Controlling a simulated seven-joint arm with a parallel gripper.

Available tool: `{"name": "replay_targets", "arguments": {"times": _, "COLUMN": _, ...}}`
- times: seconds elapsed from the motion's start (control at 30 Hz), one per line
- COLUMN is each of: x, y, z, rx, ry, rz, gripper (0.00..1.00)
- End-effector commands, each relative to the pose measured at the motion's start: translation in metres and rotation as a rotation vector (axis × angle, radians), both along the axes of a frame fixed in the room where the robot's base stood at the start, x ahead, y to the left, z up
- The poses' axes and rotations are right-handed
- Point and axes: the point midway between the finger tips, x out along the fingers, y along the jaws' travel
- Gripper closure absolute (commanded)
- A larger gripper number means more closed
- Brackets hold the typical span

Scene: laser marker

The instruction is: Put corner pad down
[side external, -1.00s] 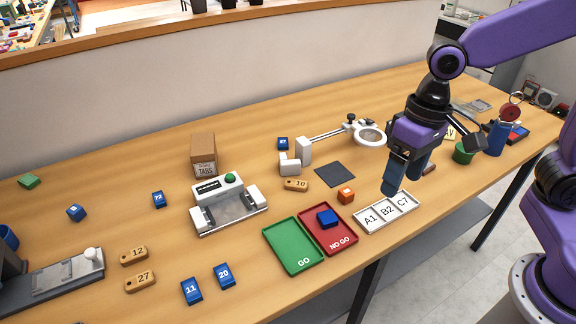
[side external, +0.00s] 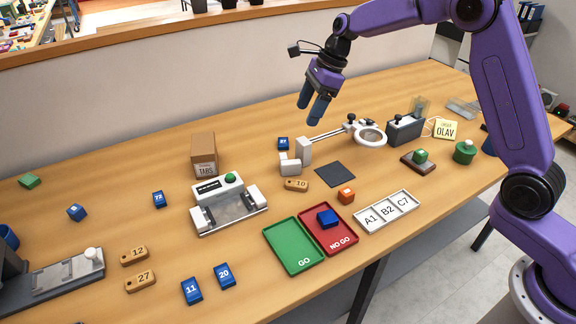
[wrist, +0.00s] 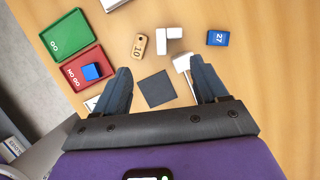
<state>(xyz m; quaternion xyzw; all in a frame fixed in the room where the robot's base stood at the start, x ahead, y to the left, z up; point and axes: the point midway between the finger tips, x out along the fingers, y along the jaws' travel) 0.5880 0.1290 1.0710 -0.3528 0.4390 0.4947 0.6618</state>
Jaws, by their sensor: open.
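A dark square pad (side external: 335,174) lies flat on the table, right of the wooden tag 10; it also shows in the wrist view (wrist: 156,89) between my fingers. A white L-shaped corner piece (side external: 290,166) stands behind the tag, beside a taller white block (side external: 304,150). I cannot tell for certain which of these is the corner pad. My gripper (side external: 310,113) is raised above the back of the table, behind the white pieces. Its fingers are apart with nothing between them in the wrist view (wrist: 162,75).
A magnifier (side external: 369,136) on a jointed arm stands below and right of my gripper. A cardboard box (side external: 203,150) stands left.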

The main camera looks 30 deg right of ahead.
Motion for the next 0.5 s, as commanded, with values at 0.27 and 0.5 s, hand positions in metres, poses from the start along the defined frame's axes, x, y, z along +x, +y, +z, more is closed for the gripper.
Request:
{"name": "replay_targets", "arguments": {"times": 0.27, "x": 0.017, "y": -0.008, "z": -0.012, "rx": 0.029, "ry": 0.029, "rz": -0.129, "gripper": 0.28}}
{"name": "replay_targets", "arguments": {"times": 0.5, "x": 0.022, "y": 0.007, "z": -0.051, "rx": 0.028, "ry": 0.03, "rz": -0.127, "gripper": 0.28}}
